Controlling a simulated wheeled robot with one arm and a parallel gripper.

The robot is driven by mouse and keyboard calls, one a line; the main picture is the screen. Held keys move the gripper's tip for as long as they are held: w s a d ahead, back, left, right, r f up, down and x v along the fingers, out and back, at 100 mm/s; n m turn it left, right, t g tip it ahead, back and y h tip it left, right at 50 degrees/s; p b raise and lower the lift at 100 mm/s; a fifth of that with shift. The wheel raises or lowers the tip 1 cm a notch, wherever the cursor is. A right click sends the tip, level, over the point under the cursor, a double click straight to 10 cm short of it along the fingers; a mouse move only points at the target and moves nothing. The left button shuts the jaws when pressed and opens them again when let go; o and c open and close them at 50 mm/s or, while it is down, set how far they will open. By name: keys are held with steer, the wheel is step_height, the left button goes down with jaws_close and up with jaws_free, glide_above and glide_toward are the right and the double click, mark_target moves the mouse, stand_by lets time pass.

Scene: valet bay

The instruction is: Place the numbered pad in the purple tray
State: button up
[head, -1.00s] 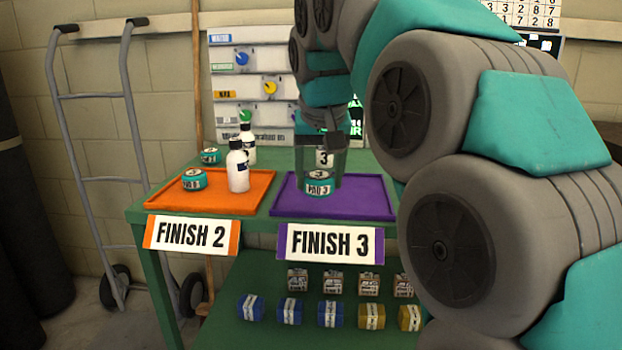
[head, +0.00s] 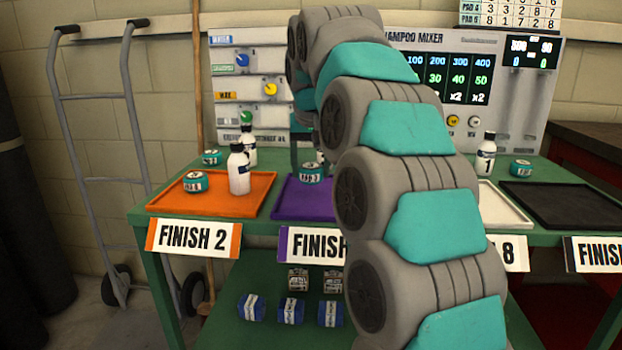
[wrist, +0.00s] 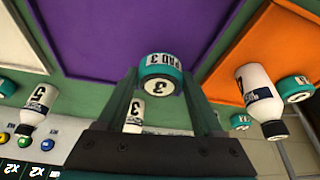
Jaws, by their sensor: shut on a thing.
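A teal pad (head: 311,173) with a white top and the label PAD 3 shows at the back part of the purple tray (head: 290,207) in the head view. In the wrist view the pad (wrist: 162,68) sits between the two fingers of my gripper (wrist: 160,76), which is shut on it. The purple tray (wrist: 170,28) lies beyond the pad there, with green table around the pad. I cannot tell how high the pad is above the surface. My arm hides the right part of the tray and most of my gripper in the head view.
The orange tray (head: 222,203) on the left holds a pad (head: 195,182) and a white bottle (head: 239,173). A bottle marked 3 (wrist: 133,112) stands close behind my gripper. A white tray (head: 500,205) and a black tray (head: 560,203) lie to the right.

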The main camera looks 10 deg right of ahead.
mark_target(311, 180)
steer(key=shift+f, duration=1.4)
steer(key=shift+f, duration=0.1)
steer(key=o, duration=1.3)
steer(key=shift+r, duration=0.2)
steer(key=p+v, duration=0.1)
steer(key=v, duration=1)
steer(key=shift+s+r+p, duration=0.25)
steer(key=shift+r+p, duration=0.1)
steer(key=shift+p, duration=0.05)
